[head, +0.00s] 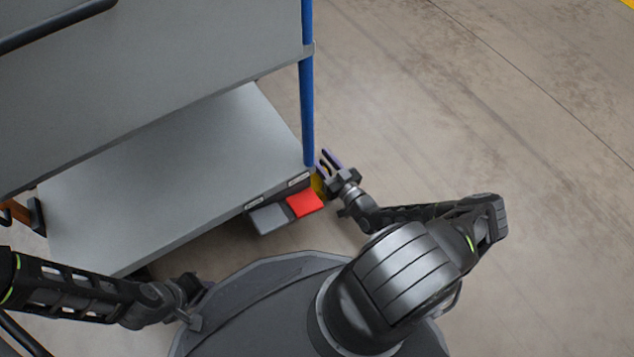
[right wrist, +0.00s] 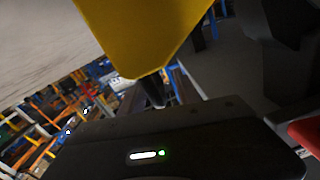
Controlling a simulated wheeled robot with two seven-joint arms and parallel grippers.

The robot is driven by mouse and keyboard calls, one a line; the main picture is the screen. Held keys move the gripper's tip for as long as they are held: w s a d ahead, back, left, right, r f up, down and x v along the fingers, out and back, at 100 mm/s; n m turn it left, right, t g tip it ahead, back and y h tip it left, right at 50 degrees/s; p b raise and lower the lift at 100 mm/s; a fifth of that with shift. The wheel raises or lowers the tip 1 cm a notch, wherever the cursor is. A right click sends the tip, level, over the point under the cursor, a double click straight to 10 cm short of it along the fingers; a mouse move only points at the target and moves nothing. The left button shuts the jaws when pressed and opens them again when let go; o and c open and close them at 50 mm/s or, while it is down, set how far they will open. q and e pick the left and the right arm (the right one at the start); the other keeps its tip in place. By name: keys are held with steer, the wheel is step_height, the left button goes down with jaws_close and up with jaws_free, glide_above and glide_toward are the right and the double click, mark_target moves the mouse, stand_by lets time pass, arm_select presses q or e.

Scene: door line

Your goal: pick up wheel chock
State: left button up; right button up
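The yellow wheel chock (head: 317,184) shows as a small patch by the near right corner of the cart's lower shelf, mostly hidden by the post and my gripper. In the right wrist view a yellow body (right wrist: 145,35), which looks like the chock, fills the top middle, very close. My right gripper (head: 328,161) is at that corner just beside the chock. Its two fingers look apart, with a little yellow near them; I see no clear grip. My left gripper (head: 192,292) is low at the left, over my base, and its fingers are not clear.
The grey cart has a lower shelf (head: 170,165), an upper shelf (head: 150,75) and a blue corner post (head: 307,110) close to my right gripper. A red pad (head: 305,203) and a grey pad (head: 268,217) sit at the shelf's near edge. The floor (head: 470,110) to the right is clear.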

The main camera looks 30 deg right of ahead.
jaws_close()
stand_by(0.3)
stand_by(1.1)
